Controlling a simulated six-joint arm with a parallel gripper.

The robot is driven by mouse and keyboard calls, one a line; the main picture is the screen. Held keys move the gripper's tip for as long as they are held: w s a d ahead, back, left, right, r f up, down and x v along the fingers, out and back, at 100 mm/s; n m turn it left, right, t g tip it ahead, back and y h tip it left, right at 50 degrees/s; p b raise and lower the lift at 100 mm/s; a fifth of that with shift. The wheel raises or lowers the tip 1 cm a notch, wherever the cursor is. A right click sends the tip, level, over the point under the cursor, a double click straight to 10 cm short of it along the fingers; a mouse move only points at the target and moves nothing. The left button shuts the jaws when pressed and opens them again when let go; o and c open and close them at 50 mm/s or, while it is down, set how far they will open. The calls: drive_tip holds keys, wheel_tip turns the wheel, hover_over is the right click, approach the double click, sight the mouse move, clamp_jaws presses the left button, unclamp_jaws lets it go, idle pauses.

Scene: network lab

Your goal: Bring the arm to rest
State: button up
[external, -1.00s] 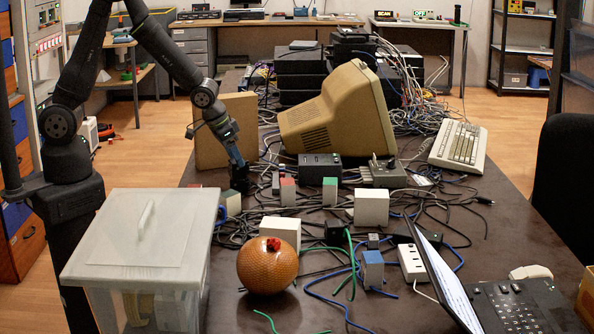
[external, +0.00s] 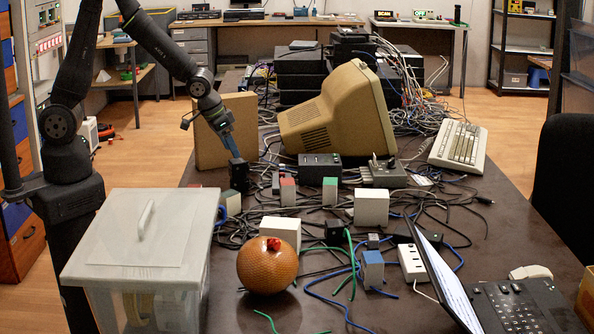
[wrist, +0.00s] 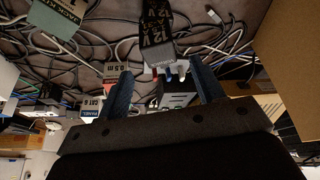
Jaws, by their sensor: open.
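My gripper (external: 231,153) hangs from my bent arm just above a small black block (external: 239,175) at the left side of the dark table. In the wrist view, the two blue fingers of my gripper (wrist: 163,83) stand apart with nothing clasped between them. A black block marked 12 V (wrist: 156,28) shows beyond the fingertips in that view. In the external view the block stands on the table, below the fingertips.
A cardboard box (external: 225,130) stands close behind my gripper, with a beige monitor (external: 340,110) to its right. A lidded plastic bin (external: 140,245) and an orange ball (external: 267,266) are in front. Cables and small blocks cover the middle of the table.

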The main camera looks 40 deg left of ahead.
sight(236, 161)
drive_tip(key=x, duration=0.7)
drive_tip(key=shift+f, duration=0.1)
wheel_tip(236, 161, up, 4)
drive_tip(key=shift+r, duration=0.15)
drive_tip(key=s+d+r, duration=0.6)
drive_tip(key=s+r, duration=0.1)
drive_tip(key=s, duration=0.4)
drive_tip(key=s+d+f+m, duration=0.2)
drive_tip(key=d+f, duration=0.1)
drive_tip(key=d, duration=0.6)
drive_tip(key=s+d+f+m+h, duration=0.1)
drive_tip(key=s+d+f+m, duration=0.1)
drive_tip(key=d, duration=0.7)
drive_tip(key=shift+s+d+f+g+h, duration=0.3)
drive_tip(key=shift+s+f, duration=0.15)
drive_tip(key=shift+f, duration=0.55)
